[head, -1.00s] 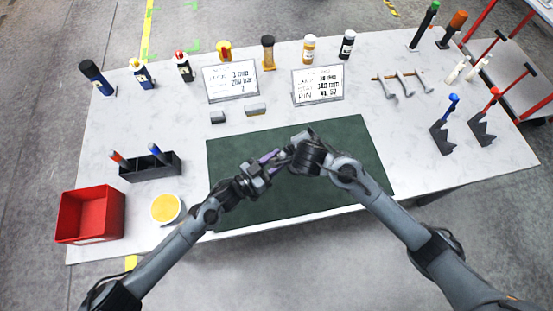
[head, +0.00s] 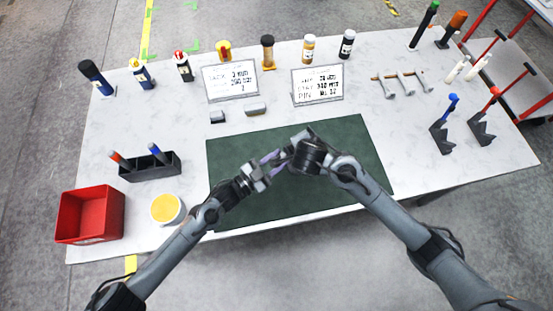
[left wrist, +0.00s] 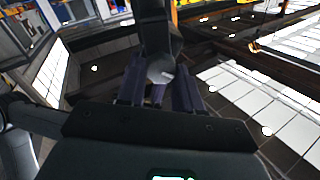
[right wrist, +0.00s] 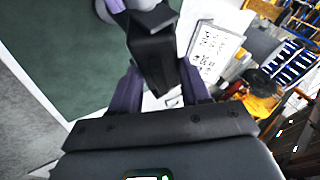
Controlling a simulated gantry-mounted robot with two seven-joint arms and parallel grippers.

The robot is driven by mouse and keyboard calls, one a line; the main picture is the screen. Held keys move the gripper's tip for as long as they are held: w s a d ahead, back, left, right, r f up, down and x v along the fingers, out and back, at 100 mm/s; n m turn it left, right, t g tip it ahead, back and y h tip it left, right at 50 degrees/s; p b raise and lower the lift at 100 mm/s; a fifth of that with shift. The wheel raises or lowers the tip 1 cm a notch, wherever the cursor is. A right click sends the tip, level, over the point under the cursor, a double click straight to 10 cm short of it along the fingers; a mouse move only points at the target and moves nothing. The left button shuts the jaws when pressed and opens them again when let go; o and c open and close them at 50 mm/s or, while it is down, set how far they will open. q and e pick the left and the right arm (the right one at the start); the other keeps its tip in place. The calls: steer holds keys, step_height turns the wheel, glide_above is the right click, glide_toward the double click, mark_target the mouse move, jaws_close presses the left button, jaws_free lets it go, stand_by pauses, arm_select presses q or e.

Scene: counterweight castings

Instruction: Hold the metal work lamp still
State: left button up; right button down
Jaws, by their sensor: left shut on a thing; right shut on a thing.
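The metal work lamp shows as a dark, blocky body in the left wrist view (left wrist: 155,32), with a rounded grey end between the purple fingers. In the right wrist view a dark block of it (right wrist: 152,55) stands between that gripper's fingers. My left gripper (head: 272,160) is shut on the lamp from the left, above the green mat. My right gripper (head: 291,152) is shut on it from the right, close to the left one. In the head view the grippers and wrists hide most of the lamp.
The green mat (head: 235,203) lies below the hands. A red bin (head: 90,214), a yellow-topped round tub (head: 166,208) and a black holder (head: 150,166) stand at left. Two sign cards (head: 231,82) and several bottles line the back. Hooked tools (head: 401,84) lie at right.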

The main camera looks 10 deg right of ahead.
arm_select(q)
steer(key=shift+f+m+g+h, duration=0.1)
steer(key=shift+m+g+h, duration=0.1)
steer(key=shift+m, duration=2.45)
steer(key=shift+f+m+g+h, duration=0.1)
steer(key=shift+m+g+h, duration=0.1)
steer(key=shift+m, duration=2.45)
steer(key=o, duration=1)
steer(key=shift+o, duration=0.2)
steer(key=v, duration=1.2)
arm_select(e)
steer(key=shift+c, duration=2.3)
jaws_free()
